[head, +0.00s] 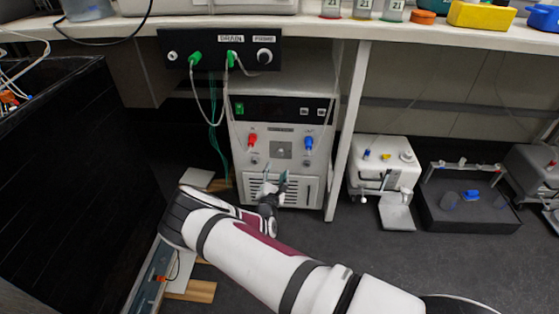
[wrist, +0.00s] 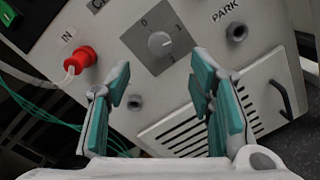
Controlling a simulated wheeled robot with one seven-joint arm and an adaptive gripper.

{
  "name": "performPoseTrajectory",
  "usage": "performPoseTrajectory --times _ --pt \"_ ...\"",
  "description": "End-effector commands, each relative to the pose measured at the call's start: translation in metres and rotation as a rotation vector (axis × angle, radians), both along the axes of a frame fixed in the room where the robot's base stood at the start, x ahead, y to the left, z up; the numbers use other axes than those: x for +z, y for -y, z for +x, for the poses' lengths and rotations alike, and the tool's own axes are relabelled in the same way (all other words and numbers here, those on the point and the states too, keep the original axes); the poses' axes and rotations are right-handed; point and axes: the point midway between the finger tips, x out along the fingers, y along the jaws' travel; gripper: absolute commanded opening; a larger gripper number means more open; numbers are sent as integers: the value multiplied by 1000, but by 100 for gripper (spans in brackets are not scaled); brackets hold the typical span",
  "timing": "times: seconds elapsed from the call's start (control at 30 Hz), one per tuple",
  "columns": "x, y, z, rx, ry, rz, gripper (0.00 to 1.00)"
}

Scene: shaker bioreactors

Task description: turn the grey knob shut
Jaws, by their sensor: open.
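The grey knob (wrist: 160,43) is a small round knob on a dark grey square plate, with a 0 and a 1 marked near it in the wrist view. A pale pointer line shows on it, but I cannot tell for sure which mark it points to. In the head view the knob (head: 284,150) sits mid-front on the pale unit under the bench. My gripper (wrist: 158,82) is open and empty, its teal-padded fingers apart, with the knob seen beyond the gap between them. In the head view my gripper (head: 274,182) is low in front of the unit, below the knob.
A red fitting (wrist: 80,59) marked IN is left of the knob; a blue fitting (head: 309,143) is right of it. A PARK socket (wrist: 237,32), vent grille (wrist: 180,135) and handle (wrist: 281,100) are nearby. The bench leg (head: 347,130) stands close right of the unit. Tubes hang at left.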

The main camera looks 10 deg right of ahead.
Motion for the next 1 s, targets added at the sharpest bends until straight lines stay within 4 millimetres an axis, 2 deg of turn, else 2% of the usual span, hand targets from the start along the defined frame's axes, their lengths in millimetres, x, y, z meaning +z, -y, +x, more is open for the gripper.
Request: performPoseTrajectory --times 0.2,0.4,0.6,0.9,0.93,1.0 --pt "-2 17 41 -2 3 1 49" --pt "-2 28 69 -2 2 2 49" --pt "-1 33 82 -1 0 0 49" --pt "0 33 84 -1 0 0 49" --pt "0 33 84 -1 0 0 44" --pt "0 33 84 -1 0 0 28"
